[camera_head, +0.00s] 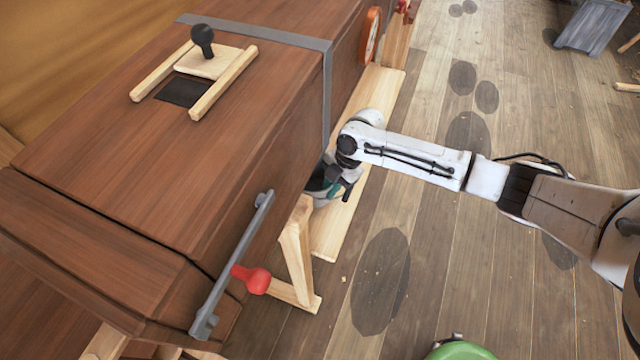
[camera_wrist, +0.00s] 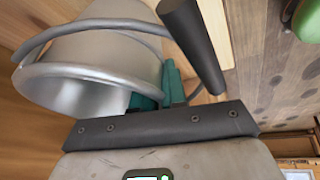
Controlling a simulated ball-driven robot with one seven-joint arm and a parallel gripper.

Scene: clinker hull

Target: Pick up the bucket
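A grey metal bucket (camera_wrist: 88,72) with a thin wire handle fills the left of the wrist view, its open mouth tilted toward the camera. A dark cylindrical grip (camera_wrist: 195,45) shows by the end of the wire. My gripper (camera_wrist: 158,90) has teal fingers right at the bucket's rim, one near the mouth and one by the outer side. Whether they press on the wall I cannot tell. In the head view my gripper (camera_head: 330,188) is low beside the wooden hull, and only a small grey part of the bucket (camera_head: 320,201) shows beneath it.
The brown wooden hull (camera_head: 180,130) with a hatch stands close to the left of my gripper. A wooden prop (camera_head: 297,250) and a red-knobbed lever (camera_head: 255,279) are nearer the camera. A green object (camera_head: 460,352) is at the bottom edge. Plank floor to the right is mostly clear.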

